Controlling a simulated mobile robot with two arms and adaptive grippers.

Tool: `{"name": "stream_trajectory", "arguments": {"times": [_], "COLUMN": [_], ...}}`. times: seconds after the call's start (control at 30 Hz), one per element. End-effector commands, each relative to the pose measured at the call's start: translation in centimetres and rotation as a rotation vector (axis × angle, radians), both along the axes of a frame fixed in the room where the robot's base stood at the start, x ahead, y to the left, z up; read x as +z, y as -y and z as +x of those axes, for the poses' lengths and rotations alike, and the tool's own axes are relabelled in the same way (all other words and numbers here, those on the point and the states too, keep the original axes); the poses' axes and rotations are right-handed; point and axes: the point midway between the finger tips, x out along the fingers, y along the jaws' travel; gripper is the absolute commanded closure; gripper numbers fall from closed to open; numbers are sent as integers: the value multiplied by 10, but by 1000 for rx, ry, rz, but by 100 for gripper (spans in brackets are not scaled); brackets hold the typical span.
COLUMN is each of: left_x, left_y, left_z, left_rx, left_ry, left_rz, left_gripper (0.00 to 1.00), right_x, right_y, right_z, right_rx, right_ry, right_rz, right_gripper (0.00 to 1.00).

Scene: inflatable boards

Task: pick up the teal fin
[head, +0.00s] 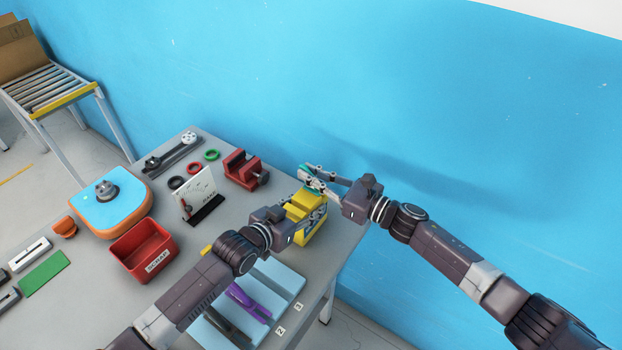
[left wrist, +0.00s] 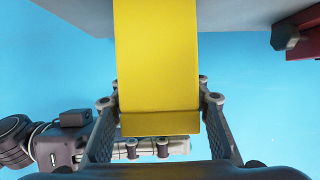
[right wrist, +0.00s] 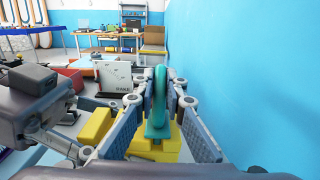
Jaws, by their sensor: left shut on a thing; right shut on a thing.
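The teal fin (right wrist: 157,100) stands upright between the fingers of my right gripper (right wrist: 176,88), which is shut on it. In the head view, the teal fin (head: 312,186) shows only in part behind the fingers of my right gripper (head: 318,181), just above a yellow block (head: 312,225). I cannot tell whether the fin touches the block. My left gripper (head: 292,212) is shut on the yellow block near the table's right edge. In the left wrist view, the yellow block (left wrist: 157,70) fills the space between the fingers.
A pale blue rack (head: 275,275) with a purple fin (head: 248,302) and a dark fin lies at the front. A red bin (head: 145,250), a red vise (head: 243,168), a gauge card (head: 199,195) and a blue-orange board (head: 108,210) occupy the table (head: 222,275). A blue wall (head: 440,120) stands behind.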

Motion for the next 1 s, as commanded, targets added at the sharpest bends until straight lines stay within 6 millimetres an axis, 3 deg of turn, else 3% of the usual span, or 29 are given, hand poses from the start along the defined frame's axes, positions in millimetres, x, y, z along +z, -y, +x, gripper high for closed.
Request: {"name": "stream_trajectory", "arguments": {"times": [0.17,0.6,0.73,1.0], "left_x": [-1,-1,-1,-1], "left_y": [0,0,0,0], "left_z": [0,0,0,0], "left_rx": [0,0,0,0], "left_ry": [-1,-2,-1,-1], "left_rz": [1,1,1,1], "left_gripper": [82,82,82,82], "right_x": [10,88,98,100], "right_y": [0,0,0,0], "right_z": [0,0,0,0], "right_rx": [2,1,1,0], "right_ry": [4,5,1,-1], "right_rz": [-2,-2,0,1], "right_gripper": [100,100,100,100]}}
